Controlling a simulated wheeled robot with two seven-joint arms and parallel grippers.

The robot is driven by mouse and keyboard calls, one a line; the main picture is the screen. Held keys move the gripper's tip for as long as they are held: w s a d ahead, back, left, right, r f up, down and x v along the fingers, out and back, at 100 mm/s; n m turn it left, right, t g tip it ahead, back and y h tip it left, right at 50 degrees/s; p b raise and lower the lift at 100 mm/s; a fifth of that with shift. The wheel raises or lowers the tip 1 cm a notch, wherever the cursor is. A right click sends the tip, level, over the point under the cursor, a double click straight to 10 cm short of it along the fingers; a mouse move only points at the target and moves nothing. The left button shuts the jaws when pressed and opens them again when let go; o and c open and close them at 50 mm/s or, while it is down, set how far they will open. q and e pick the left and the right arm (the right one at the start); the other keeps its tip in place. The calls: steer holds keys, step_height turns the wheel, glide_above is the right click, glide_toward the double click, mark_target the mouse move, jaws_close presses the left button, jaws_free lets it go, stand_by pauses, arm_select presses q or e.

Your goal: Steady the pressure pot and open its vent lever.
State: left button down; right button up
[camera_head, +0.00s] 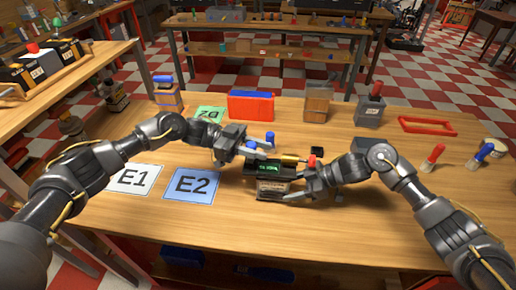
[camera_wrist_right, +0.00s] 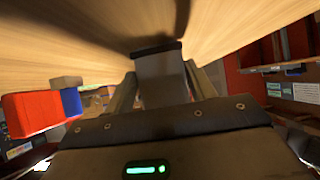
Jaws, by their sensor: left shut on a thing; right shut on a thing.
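The pressure pot (camera_head: 270,190) is a dark box with a green lit display, standing on the wooden table in the head view. A yellow bar (camera_head: 289,158) lies along its top, with a red tip (camera_head: 311,161) at the right; it looks like the vent lever. My left gripper (camera_head: 262,150) is shut at the top of the pot, around the left part of this bar; its exact hold is partly hidden. My right gripper (camera_head: 298,194) is shut on the pot's lower right side. In the right wrist view a grey block (camera_wrist_right: 162,78) sits between its fingers.
Cards E1 (camera_head: 132,180) and E2 (camera_head: 191,185) lie left of the pot. Behind stand a red and blue box (camera_head: 250,107), a brown box (camera_head: 318,103) and a grey block with a red knob (camera_head: 370,112).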

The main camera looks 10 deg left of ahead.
arm_select(q)
steer(key=shift+a+r+m+g+h, duration=0.1)
steer(key=shift+a+m+g+h, duration=0.1)
steer(key=shift+a+h, duration=0.3)
steer(key=shift+a+r+m+g+h, duration=0.1)
steer(key=shift+a+g+h, duration=0.1)
steer(key=shift+h, duration=0.5)
steer(key=a+h, duration=0.1)
steer(key=m+g+h, duration=0.1)
steer(key=h, duration=0.1)
steer(key=shift+a, duration=0.4)
steer(key=shift+a+f+m+g+h, duration=0.15)
steer(key=shift+a+m+g+h, duration=0.4)
steer(key=shift+m+g+h, duration=0.4)
steer(key=shift+a+f+m+g+h, duration=0.1)
steer(key=shift+a+m+g+h, duration=0.55)
steer(key=shift+g, duration=0.5)
steer(key=c, duration=1.1)
jaws_free()
steer(key=shift+c, duration=0.2)
